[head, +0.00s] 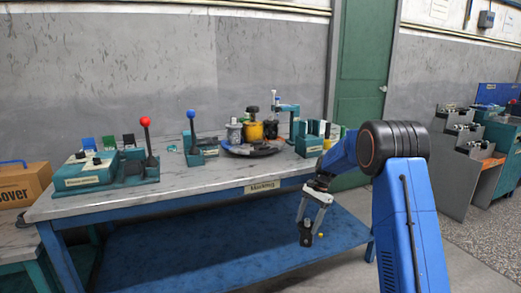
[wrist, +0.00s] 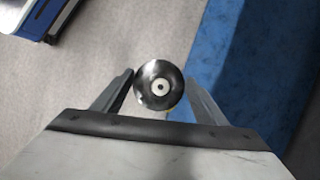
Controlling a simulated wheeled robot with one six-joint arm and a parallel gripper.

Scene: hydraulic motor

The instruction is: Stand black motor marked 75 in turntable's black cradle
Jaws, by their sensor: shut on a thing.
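My gripper (head: 308,228) is shut on a small black motor (head: 306,239), held low in front of the bench's blue lower shelf. In the wrist view the motor (wrist: 159,86) is seen end-on between the fingers, a round black face with a pale centre. A yellow spot shows near it; no number is readable. The dark turntable (head: 246,152) stands at the back of the bench top, well above and left of my gripper. It carries a grey motor (head: 234,132), a yellow motor (head: 252,131) and a dark one (head: 270,131). I cannot make out the black cradle.
On the bench (head: 150,200) stand a teal box with a red-knobbed lever (head: 146,140), a blue-knobbed lever unit (head: 192,135), a small teal press (head: 290,118) and a teal rack (head: 310,146). The front bench edge lies above my gripper. Grey floor (head: 460,235) is open at right.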

